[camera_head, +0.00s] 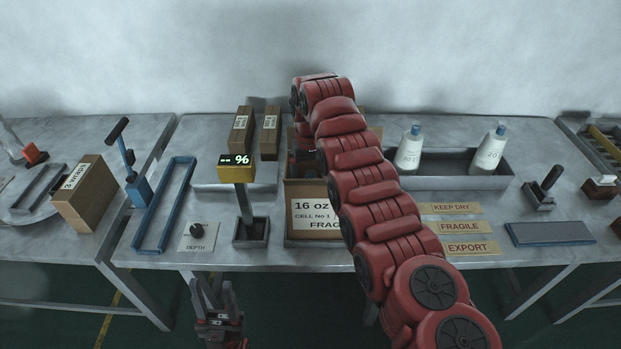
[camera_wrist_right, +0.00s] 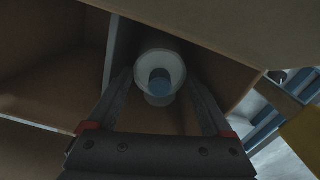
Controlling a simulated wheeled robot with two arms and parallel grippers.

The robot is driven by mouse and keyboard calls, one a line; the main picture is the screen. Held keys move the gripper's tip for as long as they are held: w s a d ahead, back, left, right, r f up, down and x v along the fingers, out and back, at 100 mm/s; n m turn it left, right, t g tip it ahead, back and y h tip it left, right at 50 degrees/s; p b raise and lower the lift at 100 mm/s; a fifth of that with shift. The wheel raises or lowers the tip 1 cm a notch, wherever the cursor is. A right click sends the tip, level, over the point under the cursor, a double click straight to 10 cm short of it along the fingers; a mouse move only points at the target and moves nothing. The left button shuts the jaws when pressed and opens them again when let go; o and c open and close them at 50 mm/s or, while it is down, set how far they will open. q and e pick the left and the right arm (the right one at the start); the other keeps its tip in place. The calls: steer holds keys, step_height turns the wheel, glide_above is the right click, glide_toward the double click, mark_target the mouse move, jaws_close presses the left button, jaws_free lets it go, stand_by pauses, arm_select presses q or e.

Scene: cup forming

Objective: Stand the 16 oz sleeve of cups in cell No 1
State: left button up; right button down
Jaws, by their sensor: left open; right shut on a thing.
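The carton (camera_head: 305,240) stands at the middle of the bench, its front label reading "16 oz", "CELL No 1" and part of "FRAG". My right arm reaches over it and hides most of its opening. In the right wrist view my right gripper (camera_wrist_right: 160,84) is shut on the sleeve of cups (camera_wrist_right: 150,60), a white round rim with a blue centre. The sleeve is among the carton's brown walls and a pale divider (camera_wrist_right: 110,55). I cannot tell which cell it is in or whether it touches the floor. My left gripper (camera_head: 214,300) is open and empty before the bench's front edge.
A post with a yellow percent display (camera_head: 236,170) stands just left of the carton. Two brown boxes (camera_head: 255,130) stand behind it. A grey tray (camera_head: 465,170) with two white bottles is at right, with label plates (camera_head: 458,227) in front. A blue frame (camera_head: 165,205) lies left.

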steer(key=shift+f, duration=0.1)
jaws_free()
steer(key=shift+r, duration=0.55)
step_height(320, 180, up, 3)
steer(key=shift+f, duration=0.2)
step_height(320, 180, up, 3)
steer(key=shift+a+p, duration=0.1)
steer(key=shift+p, duration=0.9)
step_height(320, 180, up, 11)
steer(key=p, duration=1)
steer(key=shift+p, duration=0.4)
steer(key=shift+f, duration=0.15)
